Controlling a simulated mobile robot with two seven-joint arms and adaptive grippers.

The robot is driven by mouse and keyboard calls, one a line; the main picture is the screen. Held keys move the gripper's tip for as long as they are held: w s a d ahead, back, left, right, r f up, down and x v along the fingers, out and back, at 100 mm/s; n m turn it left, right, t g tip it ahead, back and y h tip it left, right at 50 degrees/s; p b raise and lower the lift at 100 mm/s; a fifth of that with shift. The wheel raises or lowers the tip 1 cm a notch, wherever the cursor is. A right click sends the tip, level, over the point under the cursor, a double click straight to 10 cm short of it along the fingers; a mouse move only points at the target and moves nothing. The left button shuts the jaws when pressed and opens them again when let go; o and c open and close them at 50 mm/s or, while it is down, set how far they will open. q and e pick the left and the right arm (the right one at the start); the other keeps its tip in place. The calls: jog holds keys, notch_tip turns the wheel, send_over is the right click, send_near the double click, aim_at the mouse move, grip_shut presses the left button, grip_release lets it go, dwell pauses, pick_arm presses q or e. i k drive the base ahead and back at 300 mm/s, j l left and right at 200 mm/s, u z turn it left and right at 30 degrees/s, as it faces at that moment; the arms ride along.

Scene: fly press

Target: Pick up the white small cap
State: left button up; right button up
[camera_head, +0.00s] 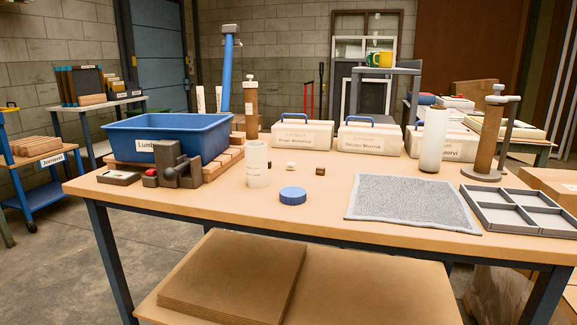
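A very small white piece (290,166), which looks like the small cap, lies on the wooden table (330,212) near its middle. It sits behind a round blue lid (292,196) and to the right of a white cylinder (257,165). It is too small to make out its shape well. Two small dark brown blocks stand near it, one to its left at the cylinder and one to its right (320,171). Neither of my grippers shows in the head view.
A blue bin (190,122) and a dark grey clamp-like device (178,168) stand at left. Labelled white boxes (300,134) line the back. A taller white cylinder (432,140), a grey cloth (410,200) and a divided tray (520,208) are at right. The front table edge is mostly clear.

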aim_at(290, 165)
jog(key=i+j, duration=0.4)
jog(key=i+j+z, duration=0.15)
jog(key=i+j, duration=0.2)
jog(key=j, duration=0.15)
